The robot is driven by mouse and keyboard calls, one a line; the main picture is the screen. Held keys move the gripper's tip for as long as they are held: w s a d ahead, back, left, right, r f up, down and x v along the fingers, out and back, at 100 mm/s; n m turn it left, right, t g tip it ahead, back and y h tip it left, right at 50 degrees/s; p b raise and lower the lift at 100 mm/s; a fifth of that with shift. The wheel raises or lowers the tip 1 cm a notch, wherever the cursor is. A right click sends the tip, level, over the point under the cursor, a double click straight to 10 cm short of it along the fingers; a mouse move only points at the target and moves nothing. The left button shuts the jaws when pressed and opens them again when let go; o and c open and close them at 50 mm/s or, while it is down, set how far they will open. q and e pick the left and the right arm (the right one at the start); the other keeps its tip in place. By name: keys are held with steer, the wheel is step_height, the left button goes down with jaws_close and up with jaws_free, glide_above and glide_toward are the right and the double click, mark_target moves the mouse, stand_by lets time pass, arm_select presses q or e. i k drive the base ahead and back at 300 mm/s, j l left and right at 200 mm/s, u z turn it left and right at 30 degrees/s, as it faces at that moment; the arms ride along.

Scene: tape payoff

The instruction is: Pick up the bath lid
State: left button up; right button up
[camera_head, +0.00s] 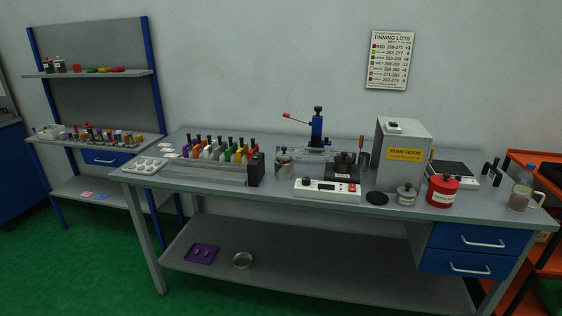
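I cannot tell for sure which piece is the bath lid. A flat black disc (376,198) lies on the bench, just right of a white control unit (328,190). A small grey pot (405,195) with a knobbed lid stands right of the disc. A red container (443,191) with a dark knob on top stands further right. Neither of my grippers is in view.
The grey bench (215,189) carries a rack of coloured items (215,150) on the left. The fume hood (402,150) stands behind the grey pot. A bottle (520,192) stands near the right end. The bench's front left strip is clear.

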mark_target(283, 153)
steer(key=i+j+z, duration=0.1)
steer(key=i+j, duration=0.2)
steer(key=i+j+z, duration=0.1)
steer(key=i+j, duration=0.15)
steer(key=j, duration=0.25)
steer(key=i+j+z, duration=0.1)
steer(key=i+j, duration=0.2)
steer(key=j, duration=0.15)
